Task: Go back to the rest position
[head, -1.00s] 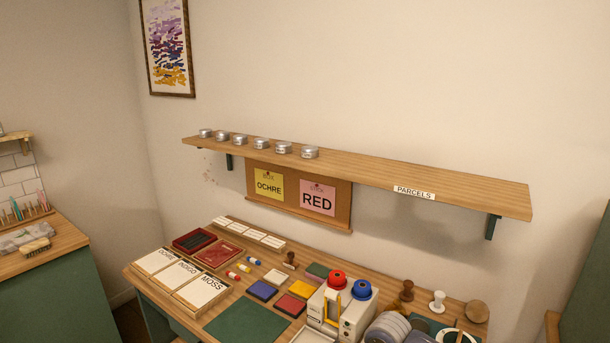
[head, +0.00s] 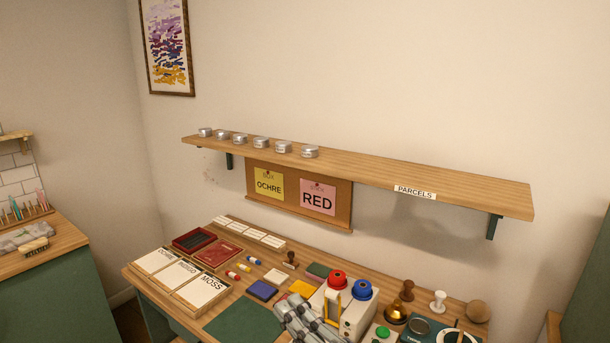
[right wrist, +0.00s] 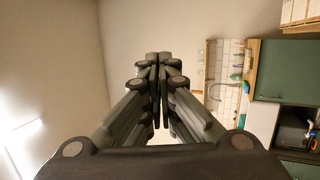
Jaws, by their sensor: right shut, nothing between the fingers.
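My right gripper (head: 286,310) shows at the bottom of the head view, over the front part of the worktable (head: 215,318), in front of the tape dispenser. Its grey fingers are together and hold nothing. The gripper hides part of the table, including the place of a red pad. My left gripper is not in view.
Stamps, ink pads and card trays (head: 190,297) crowd the table. A shelf (head: 450,191) with several tins juts out above. The green mat (head: 235,320) is clear.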

